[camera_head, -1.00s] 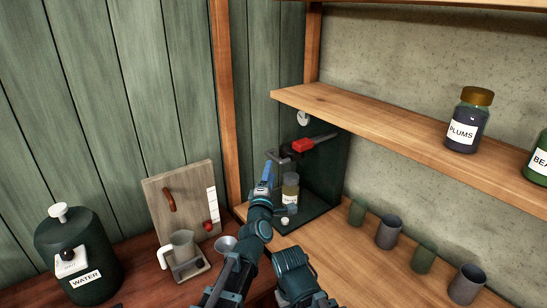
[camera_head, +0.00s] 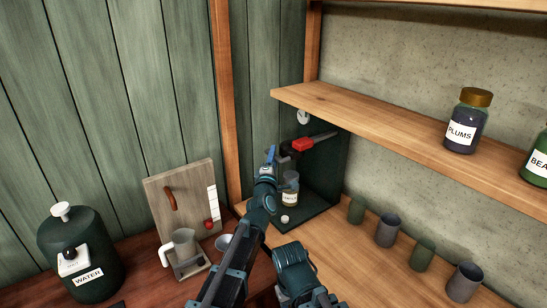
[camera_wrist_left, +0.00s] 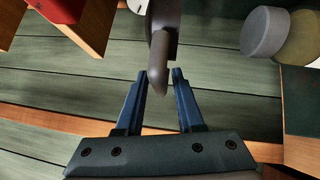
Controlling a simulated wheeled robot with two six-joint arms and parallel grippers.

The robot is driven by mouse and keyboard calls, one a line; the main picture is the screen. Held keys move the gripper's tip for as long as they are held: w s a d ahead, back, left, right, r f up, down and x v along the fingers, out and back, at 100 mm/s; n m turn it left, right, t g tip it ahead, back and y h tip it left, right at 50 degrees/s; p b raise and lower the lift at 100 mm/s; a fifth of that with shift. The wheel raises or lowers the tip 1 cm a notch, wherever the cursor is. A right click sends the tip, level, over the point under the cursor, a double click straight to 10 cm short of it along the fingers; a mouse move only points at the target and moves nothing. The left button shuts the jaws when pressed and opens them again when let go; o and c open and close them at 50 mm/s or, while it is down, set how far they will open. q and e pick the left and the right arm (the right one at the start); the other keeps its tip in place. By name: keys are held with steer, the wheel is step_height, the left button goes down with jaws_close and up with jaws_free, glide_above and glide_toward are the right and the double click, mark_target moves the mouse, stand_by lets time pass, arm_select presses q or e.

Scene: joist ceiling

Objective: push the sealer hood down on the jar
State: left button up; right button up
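The sealer stands in the back corner as a dark green stand (camera_head: 326,180) with a red-gripped lever (camera_head: 303,145). Its dark hood (camera_head: 287,151) is partly hidden by my left gripper. The labelled jar (camera_head: 290,198) stands upright below, its upper part partly covered. My left gripper (camera_head: 277,163) is in front of the sealer, level with the space between hood and jar. In the left wrist view, its blue fingers (camera_wrist_left: 158,76) are open, with a grey rounded rod end (camera_wrist_left: 158,50) at the gap between their tips. Contact cannot be told. My right gripper is not in view.
A shelf (camera_head: 400,135) with a plums jar (camera_head: 467,120) overhangs at right. Several cups line the counter (camera_head: 350,245). A water canister (camera_head: 80,255), a white-handled jug (camera_head: 183,245) and a board (camera_head: 175,195) stand at left. A small white knob (camera_head: 284,218) is before the jar.

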arm_select(q)
jaws_close()
stand_by(1.2)
